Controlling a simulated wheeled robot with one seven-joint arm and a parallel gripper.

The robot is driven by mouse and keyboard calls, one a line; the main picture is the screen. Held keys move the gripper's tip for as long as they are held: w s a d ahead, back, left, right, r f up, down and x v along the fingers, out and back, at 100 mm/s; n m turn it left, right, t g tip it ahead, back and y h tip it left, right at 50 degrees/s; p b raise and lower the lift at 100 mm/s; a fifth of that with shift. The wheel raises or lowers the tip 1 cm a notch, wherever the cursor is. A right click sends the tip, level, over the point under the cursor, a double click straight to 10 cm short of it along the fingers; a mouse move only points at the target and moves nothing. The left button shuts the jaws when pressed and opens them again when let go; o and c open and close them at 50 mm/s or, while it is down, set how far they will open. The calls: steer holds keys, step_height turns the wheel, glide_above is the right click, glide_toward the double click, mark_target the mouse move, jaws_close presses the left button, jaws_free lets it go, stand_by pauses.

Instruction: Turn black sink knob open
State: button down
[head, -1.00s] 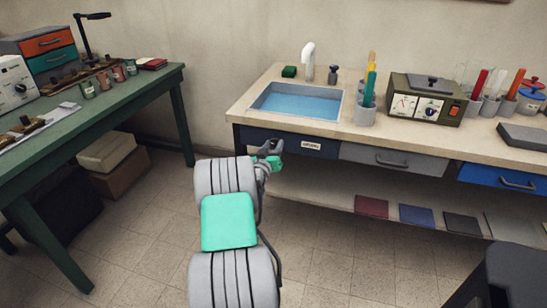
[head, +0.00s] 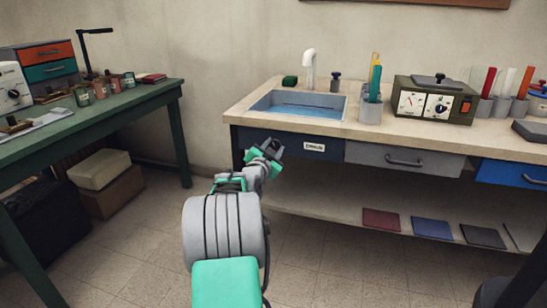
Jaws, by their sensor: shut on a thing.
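The sink (head: 270,101) is set in the light worktop, with blue water (head: 305,111) low inside it and some of its inner walls showing. Below it is a dark blue front panel (head: 324,160) with a small white label (head: 315,147). My gripper (head: 276,147), grey with green parts, is at this panel, left of the label. It is shut on what appears to be the black knob there, though fingers and wrist hide nearly all of it.
A white tap (head: 309,66) and a small dark object (head: 335,82) stand behind the sink. A cup of coloured tubes (head: 370,111) and a meter box (head: 432,102) are to the right. A green bench (head: 150,97) stands left. Open floor lies in front.

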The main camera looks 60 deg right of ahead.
steer(key=shift+m+b, duration=0.3)
steer(key=shift+m, duration=0.1)
steer(key=c, duration=0.9)
jaws_free()
steer(key=shift+c, duration=0.2)
steer(key=s+a+p, duration=0.1)
steer(key=a, duration=0.6)
steer(key=shift+a, duration=0.35)
steer(key=shift+s, duration=0.1)
